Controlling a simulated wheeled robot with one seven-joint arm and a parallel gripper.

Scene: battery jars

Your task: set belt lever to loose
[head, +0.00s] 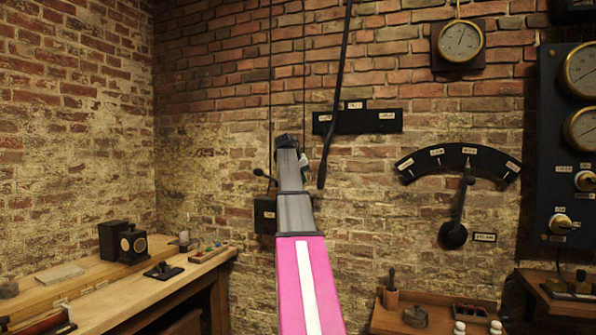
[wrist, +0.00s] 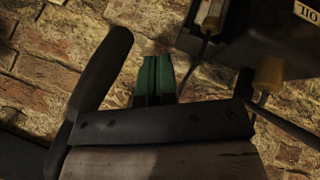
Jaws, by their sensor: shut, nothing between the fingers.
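The belt lever appears to be the long black rod (head: 337,100) hanging from above in the head view, leaning with its lower end to the left. It crosses in front of a dark wall plate (head: 380,122) with small white labels I cannot read. My gripper (wrist: 156,62) shows green fingers, shut and empty, in the wrist view. A dark rounded handle (wrist: 102,72), probably the lever's end, stands just left of the fingers, outside them. In the head view my arm hides the fingers, left of the rod's lower end. I cannot tell whether gripper and handle touch.
A dark box (wrist: 262,40) with an OIL label is close on the right in the wrist view. A quadrant dial lever (head: 457,215) and a gauge panel (head: 552,130) are on the right wall. A wooden bench (head: 125,300) stands at left.

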